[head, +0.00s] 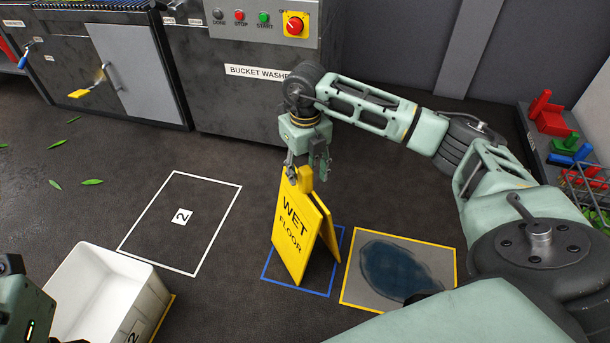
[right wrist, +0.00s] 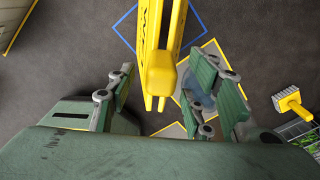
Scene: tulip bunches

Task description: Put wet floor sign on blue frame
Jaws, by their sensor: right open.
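The yellow wet floor sign (head: 296,228) stands upright as an A-shape on the floor in the head view. It stands within the blue frame (head: 325,292), whose lines show around its base. My right gripper (head: 307,172) is open just above the sign's top. In the right wrist view the sign's top (right wrist: 160,72) lies between the spread fingers of my right gripper (right wrist: 160,98), apart from them. The blue frame also shows there (right wrist: 205,35). At the lower left of the head view a green arm part of mine shows, but no left fingers are visible.
A yellow-edged square with a dark wet patch (head: 392,268) lies right of the blue frame. A white frame marked 2 (head: 206,241) lies left, near a white bin (head: 97,287). The bucket washer (head: 235,95) stands behind. A rack (head: 548,150) with coloured items is at right.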

